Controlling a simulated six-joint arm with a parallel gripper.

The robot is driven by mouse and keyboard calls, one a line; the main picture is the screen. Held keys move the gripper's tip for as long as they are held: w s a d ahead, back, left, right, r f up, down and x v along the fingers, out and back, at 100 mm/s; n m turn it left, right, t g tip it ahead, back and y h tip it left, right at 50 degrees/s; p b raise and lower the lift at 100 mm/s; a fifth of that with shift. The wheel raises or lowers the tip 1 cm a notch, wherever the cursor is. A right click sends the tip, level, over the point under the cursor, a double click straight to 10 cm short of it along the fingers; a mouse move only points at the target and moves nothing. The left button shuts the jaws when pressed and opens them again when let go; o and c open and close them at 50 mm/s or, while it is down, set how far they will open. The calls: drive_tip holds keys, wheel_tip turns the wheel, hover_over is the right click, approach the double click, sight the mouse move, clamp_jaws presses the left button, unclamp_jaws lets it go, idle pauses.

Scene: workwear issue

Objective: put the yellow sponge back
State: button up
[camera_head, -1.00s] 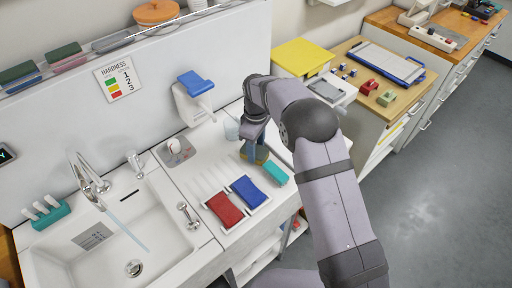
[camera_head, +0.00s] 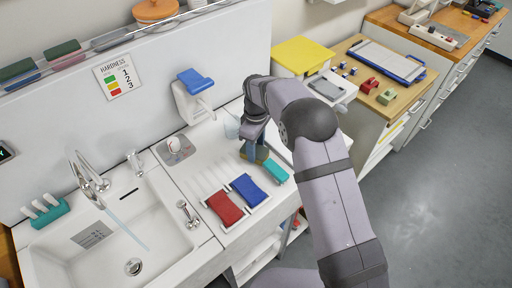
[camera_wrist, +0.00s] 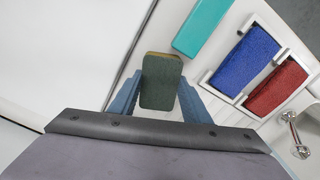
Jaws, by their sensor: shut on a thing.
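My gripper (camera_head: 253,150) is over the white counter to the right of the sink. In the wrist view my gripper (camera_wrist: 158,98) is shut on the yellow sponge (camera_wrist: 161,84), one finger on each side. The sponge turns a dark green face to this camera, and a thin yellow edge shows at its top. In the head view the sponge (camera_head: 262,156) is partly hidden by my gripper. Whether it touches the counter cannot be told.
A teal block (camera_head: 276,171) lies close by the sponge. A blue-topped dispenser (camera_head: 193,90) stands behind, and the sink (camera_head: 105,235) is to the left.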

drive_tip(key=o, duration=1.5)
drive_tip(key=shift+r, duration=0.15)
wheel_tip(320, 180, up, 6)
drive_tip(key=b, duration=0.2)
drive_tip(key=shift+r+b, duration=0.2)
drive_tip(key=shift+b, duration=0.15)
drive_tip(key=shift+r, duration=0.3)
